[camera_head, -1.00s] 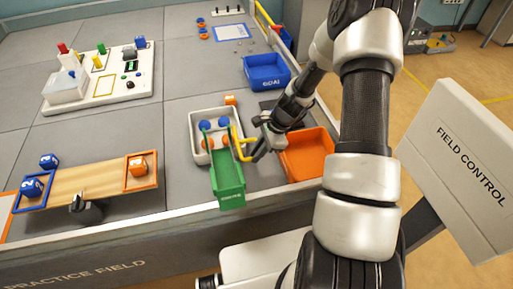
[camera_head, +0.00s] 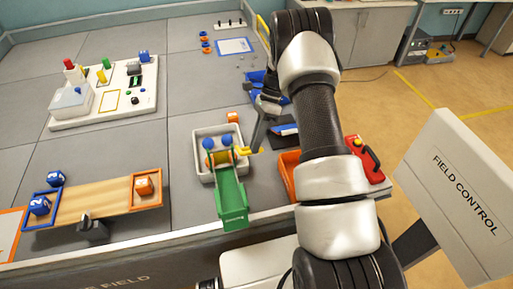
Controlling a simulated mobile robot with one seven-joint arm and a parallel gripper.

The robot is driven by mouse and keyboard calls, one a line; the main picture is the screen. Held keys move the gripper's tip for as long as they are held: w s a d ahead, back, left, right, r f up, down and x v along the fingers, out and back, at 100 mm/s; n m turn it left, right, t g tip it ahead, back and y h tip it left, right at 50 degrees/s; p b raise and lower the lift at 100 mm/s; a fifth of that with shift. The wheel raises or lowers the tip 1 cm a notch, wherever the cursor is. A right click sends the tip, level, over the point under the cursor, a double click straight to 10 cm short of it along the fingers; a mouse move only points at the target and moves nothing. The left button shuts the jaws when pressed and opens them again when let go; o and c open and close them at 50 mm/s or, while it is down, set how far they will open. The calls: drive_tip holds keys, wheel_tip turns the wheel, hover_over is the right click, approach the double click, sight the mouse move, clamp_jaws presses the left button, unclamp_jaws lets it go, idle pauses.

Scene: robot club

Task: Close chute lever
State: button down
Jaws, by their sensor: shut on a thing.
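The green chute (camera_head: 231,199) slopes out of a white tray (camera_head: 200,160) toward the table's front edge. Its yellow lever (camera_head: 243,151) is at the upper right of the chute and now lies low, with a yellow part running across the chute's top. My gripper (camera_head: 250,148) reaches down from the upper right and is shut on the lever's right end. Two blue balls (camera_head: 208,144) show in the tray behind the lever. The chute's upper end and lever are too small to make out exactly.
An orange bin (camera_head: 288,172) stands right of the chute, partly behind my arm. A blue bin (camera_head: 258,86) is farther back, also partly hidden. A wooden seesaw (camera_head: 95,200) with numbered cubes is at left. A red box with a yellow button (camera_head: 365,158) is at right.

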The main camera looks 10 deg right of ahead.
drive_tip(key=shift+w+r, duration=0.25)
drive_tip(key=shift+w, duration=0.75)
drive_tip(key=shift+a, duration=0.1)
drive_tip(key=c, duration=1.9)
unclamp_jaws()
drive_tip(key=shift+w, duration=0.1)
drive_tip(key=shift+c, duration=0.2)
drive_tip(key=shift+o, duration=0.9)
drive_tip(key=shift+w+f, duration=0.15)
drive_tip(key=shift+f, duration=0.05)
drive_tip(key=shift+r, duration=0.1)
drive_tip(key=v, duration=1.7)
drive_tip(key=shift+r, duration=0.25)
